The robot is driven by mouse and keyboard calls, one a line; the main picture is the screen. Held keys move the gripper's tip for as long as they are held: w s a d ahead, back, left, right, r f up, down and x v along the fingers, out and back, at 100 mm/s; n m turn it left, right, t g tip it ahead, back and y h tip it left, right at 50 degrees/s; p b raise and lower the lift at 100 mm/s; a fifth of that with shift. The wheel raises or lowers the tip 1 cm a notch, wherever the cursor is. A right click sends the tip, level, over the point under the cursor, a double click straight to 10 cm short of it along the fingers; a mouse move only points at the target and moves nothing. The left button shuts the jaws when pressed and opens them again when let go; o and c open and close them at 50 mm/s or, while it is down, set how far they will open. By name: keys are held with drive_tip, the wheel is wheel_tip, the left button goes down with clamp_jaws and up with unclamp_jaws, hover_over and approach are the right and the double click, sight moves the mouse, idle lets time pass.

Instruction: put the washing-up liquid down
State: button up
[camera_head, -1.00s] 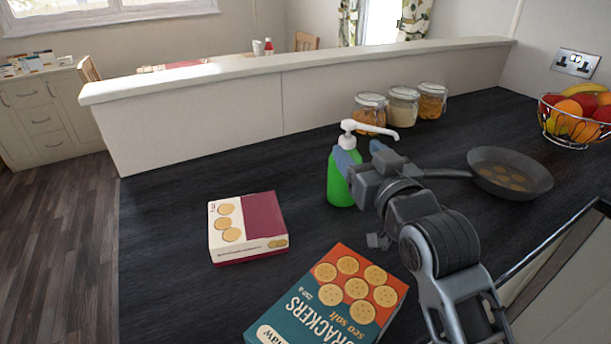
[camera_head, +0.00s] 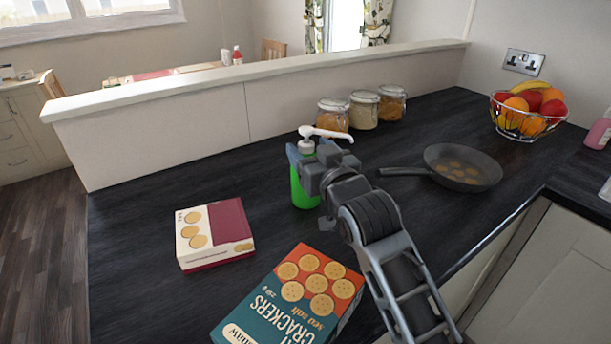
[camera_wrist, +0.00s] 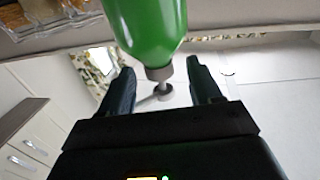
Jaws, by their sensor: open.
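The washing-up liquid is a green bottle (camera_head: 303,190) with a white pump top. It stands upright on the dark worktop (camera_head: 140,220), left of the frying pan. My gripper (camera_head: 310,153) is at its neck, with the arm reaching in from the lower right. In the wrist view the picture is upside down: the green bottle (camera_wrist: 150,25) fills the top middle. The open fingers (camera_wrist: 160,85) lie on either side of its neck and pump, with gaps showing. Part of the bottle's right side is hidden by my gripper in the head view.
A small cracker box (camera_head: 214,235) and a larger cracker box (camera_head: 290,297) lie in front. Jars (camera_head: 363,110) stand behind by the low wall. A frying pan (camera_head: 462,168) and fruit basket (camera_head: 529,110) are right. Clear worktop lies left of the bottle.

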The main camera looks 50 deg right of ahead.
drive_tip(key=shift+x, duration=1.3)
drive_tip(key=shift+c, duration=0.4)
clamp_jaws()
